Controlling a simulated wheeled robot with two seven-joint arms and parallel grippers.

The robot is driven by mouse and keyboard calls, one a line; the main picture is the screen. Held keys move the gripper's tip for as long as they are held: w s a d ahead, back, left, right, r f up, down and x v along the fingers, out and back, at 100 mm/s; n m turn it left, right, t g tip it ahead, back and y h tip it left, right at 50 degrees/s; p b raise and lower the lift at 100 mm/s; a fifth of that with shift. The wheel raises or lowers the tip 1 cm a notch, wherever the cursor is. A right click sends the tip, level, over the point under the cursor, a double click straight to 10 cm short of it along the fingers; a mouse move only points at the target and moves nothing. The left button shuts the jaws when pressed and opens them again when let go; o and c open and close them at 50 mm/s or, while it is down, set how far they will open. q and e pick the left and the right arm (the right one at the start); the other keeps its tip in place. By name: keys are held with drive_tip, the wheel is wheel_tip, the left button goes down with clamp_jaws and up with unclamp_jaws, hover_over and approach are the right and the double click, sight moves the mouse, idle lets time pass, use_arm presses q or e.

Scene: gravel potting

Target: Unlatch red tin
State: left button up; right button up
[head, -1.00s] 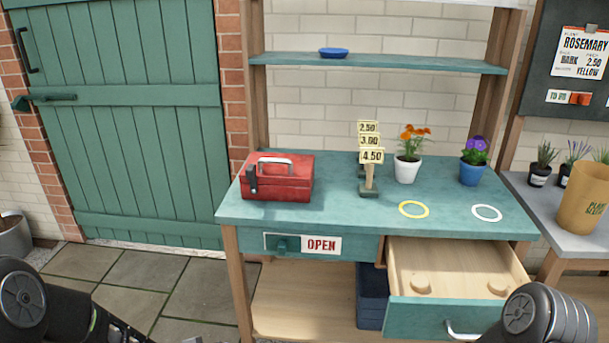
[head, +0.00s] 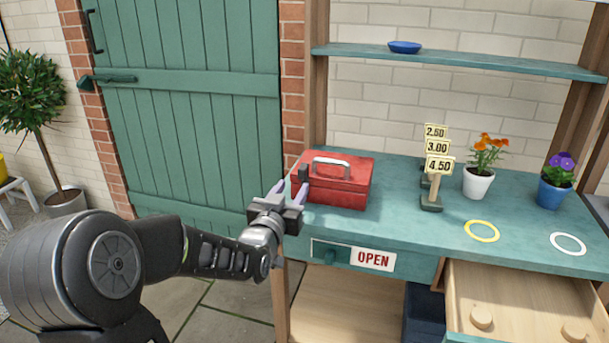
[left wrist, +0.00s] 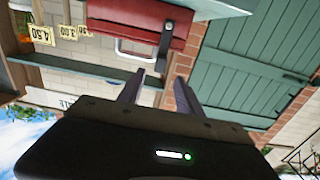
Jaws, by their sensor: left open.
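The red tin (head: 345,186) sits shut on the left part of the teal bench, with a pale handle on its lid. Its dark latch (head: 303,181) is on the left end, and it shows in the left wrist view (left wrist: 166,42) as a dark bar on the tin's end. My left gripper (head: 288,192) is open and empty, just left of the tin at the latch's height. In the left wrist view its fingers (left wrist: 155,90) point towards the latch end, apart from the tin as far as I can see. My right gripper is not in view.
Price signs (head: 435,170), a white pot (head: 478,184) with orange flowers and a blue pot (head: 553,193) stand right of the tin. An open drawer (head: 520,295) juts out at lower right. A shelf (head: 450,58) with a blue dish (head: 404,47) is above.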

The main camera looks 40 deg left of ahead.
sight(301, 174)
use_arm(q)
drive_tip(key=p+x, duration=0.1)
drive_tip(key=x, duration=0.6)
drive_tip(key=shift+w+a, duration=0.15)
drive_tip(key=shift+w, duration=0.15)
clamp_jaws()
idle(1.2)
